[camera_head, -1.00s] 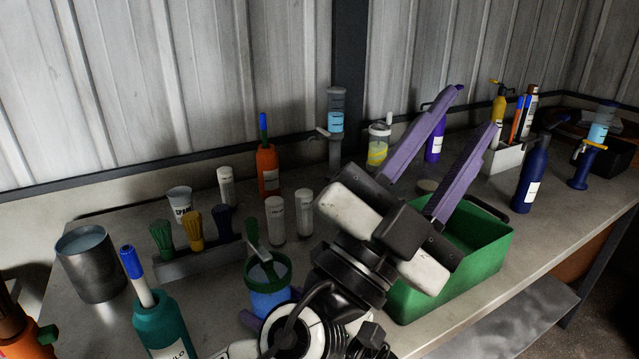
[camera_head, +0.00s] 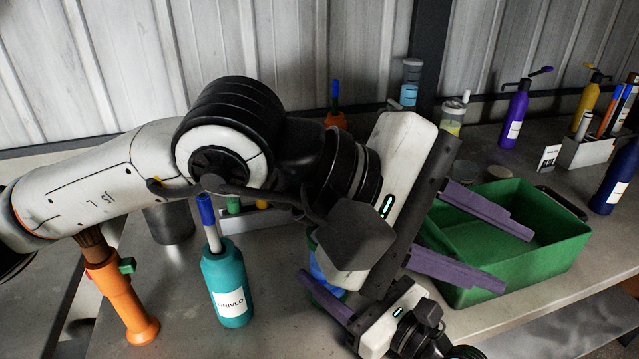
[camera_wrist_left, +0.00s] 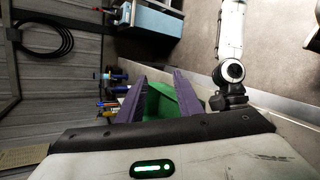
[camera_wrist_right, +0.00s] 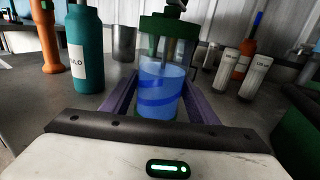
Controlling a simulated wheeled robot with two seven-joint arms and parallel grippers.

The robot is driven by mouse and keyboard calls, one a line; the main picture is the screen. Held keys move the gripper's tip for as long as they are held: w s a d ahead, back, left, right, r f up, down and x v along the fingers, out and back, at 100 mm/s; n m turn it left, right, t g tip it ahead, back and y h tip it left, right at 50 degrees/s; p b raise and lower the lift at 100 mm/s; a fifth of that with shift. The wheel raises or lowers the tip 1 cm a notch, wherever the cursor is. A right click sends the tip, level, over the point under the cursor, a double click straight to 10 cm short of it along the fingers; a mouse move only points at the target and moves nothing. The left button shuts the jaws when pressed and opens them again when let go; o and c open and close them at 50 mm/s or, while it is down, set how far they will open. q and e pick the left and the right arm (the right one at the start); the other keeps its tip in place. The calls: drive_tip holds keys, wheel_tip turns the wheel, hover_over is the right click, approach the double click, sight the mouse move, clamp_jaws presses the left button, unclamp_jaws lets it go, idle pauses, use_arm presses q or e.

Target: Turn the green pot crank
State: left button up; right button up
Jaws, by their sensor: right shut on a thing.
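The green pot (camera_wrist_right: 162,88) shows in the right wrist view, with a green lid, clear wall and blue contents. A dark piece (camera_wrist_right: 175,7) on its lid is cut by the frame's top edge; I cannot make out a full crank. My right gripper (camera_wrist_right: 162,96) is shut on the pot, a purple finger on each side. In the head view the pot (camera_head: 322,262) is mostly hidden behind my left gripper (camera_head: 515,258). The left gripper is open and empty, its purple fingers apart over the green bin (camera_head: 470,297); they also show in the left wrist view (camera_wrist_left: 159,76).
A teal bottle (camera_head: 228,288) and an orange dispenser (camera_head: 125,300) stand left of the pot. A metal cup (camera_head: 168,224) is behind my left arm. Bottles and a pen holder (camera_head: 588,152) stand at the right rear.

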use_arm(q)
drive_tip(key=w+a+r+m+t+y, duration=0.1)
drive_tip(key=w+a+m+t+y, duration=0.4)
drive_tip(key=a, duration=0.4)
drive_tip(key=w+a+r+m+t+y, duration=0.1)
drive_tip(key=w+a+m+t+y, duration=0.35)
drive_tip(key=a, duration=0.55)
drive_tip(key=w+d+f, duration=0.1)
drive_tip(key=w+f, duration=0.1)
drive_tip(key=w, duration=0.1)
drive_tip(key=w+d+f+g, duration=0.1)
drive_tip(key=w+f, duration=0.2)
drive_tip(key=w+d+f+g, duration=0.1)
drive_tip(key=w+f, duration=0.2)
drive_tip(key=shift+w+f, duration=0.1)
drive_tip(key=shift+w, duration=0.1)
clamp_jaws()
